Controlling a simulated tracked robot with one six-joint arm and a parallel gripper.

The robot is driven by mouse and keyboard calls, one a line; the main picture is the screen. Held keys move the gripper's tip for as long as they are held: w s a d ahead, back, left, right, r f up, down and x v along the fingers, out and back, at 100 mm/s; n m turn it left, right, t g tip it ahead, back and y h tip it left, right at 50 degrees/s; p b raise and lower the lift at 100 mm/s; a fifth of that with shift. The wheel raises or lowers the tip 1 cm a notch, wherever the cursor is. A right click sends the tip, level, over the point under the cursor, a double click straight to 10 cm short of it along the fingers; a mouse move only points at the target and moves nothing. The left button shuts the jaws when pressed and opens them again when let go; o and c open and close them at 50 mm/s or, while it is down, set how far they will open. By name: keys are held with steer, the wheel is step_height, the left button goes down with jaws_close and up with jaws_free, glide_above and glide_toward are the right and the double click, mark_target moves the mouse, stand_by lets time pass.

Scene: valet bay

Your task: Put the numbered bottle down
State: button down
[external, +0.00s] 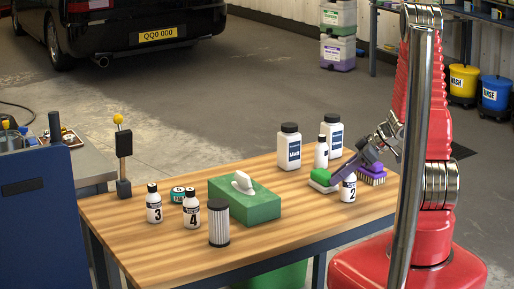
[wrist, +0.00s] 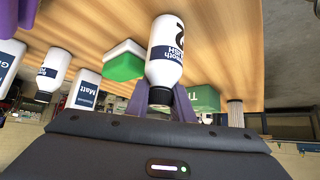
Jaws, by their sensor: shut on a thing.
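The white bottle numbered 2 (external: 348,190), with a black cap, is at the right part of the wooden table (external: 280,245). My gripper (external: 347,173) reaches it from above right with purple fingers. In the wrist view, which is upside down, the bottle (wrist: 166,50) stands between the fingers, and the gripper (wrist: 163,100) is shut on it near the cap end. The bottle looks about upright. Its base is at or just above the table top; I cannot tell whether it touches. Bottles numbered 3 (external: 154,206) and 4 (external: 191,210) stand at the table's left.
A green and white sponge (external: 321,180) lies close left of bottle 2, and a purple brush (external: 372,176) close right. White bottles (external: 289,150) (external: 333,136) (external: 321,155) stand behind. A green tissue box (external: 245,205) and a filter (external: 219,226) are left. The table's front right is clear.

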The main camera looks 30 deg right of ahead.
steer(key=shift+f, duration=0.1)
steer(key=c, duration=1.5)
jaws_free()
steer(key=shift+c, duration=0.2)
steer(key=v, duration=1.2)
steer(key=shift+a+r, duration=0.1)
steer(key=shift+r, duration=0.15)
